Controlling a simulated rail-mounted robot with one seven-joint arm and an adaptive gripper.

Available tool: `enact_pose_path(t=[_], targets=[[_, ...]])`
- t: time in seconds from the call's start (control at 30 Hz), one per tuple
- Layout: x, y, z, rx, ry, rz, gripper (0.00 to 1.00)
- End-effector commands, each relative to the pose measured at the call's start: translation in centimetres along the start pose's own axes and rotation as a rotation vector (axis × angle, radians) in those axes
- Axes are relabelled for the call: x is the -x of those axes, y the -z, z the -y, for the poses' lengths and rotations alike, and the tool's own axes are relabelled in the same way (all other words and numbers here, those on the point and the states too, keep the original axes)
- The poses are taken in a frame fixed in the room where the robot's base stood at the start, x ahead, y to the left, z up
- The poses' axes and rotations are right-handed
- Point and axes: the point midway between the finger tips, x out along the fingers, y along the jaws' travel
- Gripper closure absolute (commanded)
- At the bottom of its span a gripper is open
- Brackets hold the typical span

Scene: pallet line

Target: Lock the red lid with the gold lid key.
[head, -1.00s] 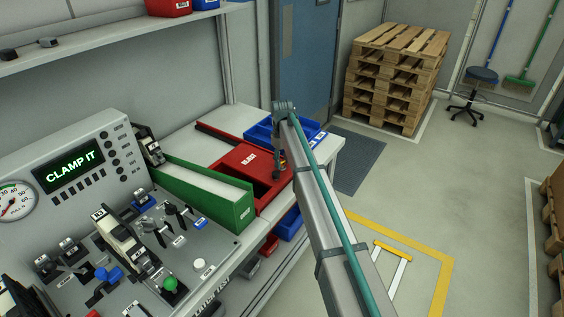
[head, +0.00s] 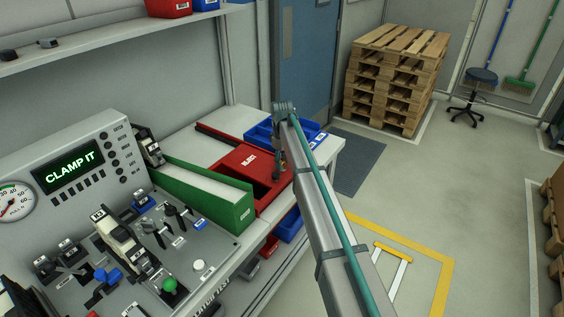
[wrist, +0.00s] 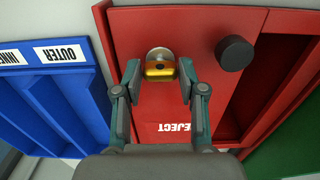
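The red lid (wrist: 160,108), marked REJECT, lies closed on a red box on the bench; it also shows in the head view (head: 236,165). The gold lid key (wrist: 160,69) sits at a round silver lock (wrist: 159,53) near the lid's edge. My gripper (wrist: 160,73) is over the lid, with one finger on each side of the key. The fingers are apart, and a narrow gap seems to show between each finger and the key. In the head view my arm hides much of the gripper (head: 277,172) and the key.
A black round knob (wrist: 234,53) stands on the lid beside the key. A blue tray (wrist: 72,108) with INNER and OUTER labels lies beside the box. A green bin (head: 205,192) and the control panel (head: 150,255) stand left of it.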

Motion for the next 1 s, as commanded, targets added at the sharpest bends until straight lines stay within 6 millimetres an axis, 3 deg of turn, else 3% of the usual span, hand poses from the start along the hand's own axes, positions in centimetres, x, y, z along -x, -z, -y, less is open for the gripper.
enact_pose_path(t=[0.03, 0.1, 0.57, 1.0], targets=[[0.0, 0.0, 0.0, -0.001, 0.0, 0.0, 0.48], [0.0, 0.0, 0.0, -0.001, 0.0, 0.0, 0.38], [0.9, 0.0, 0.0, -0.002, 0.0, 0.0, 0.38], [8.7, 0.1, -0.1, -0.002, -0.001, -0.001, 0.38]])
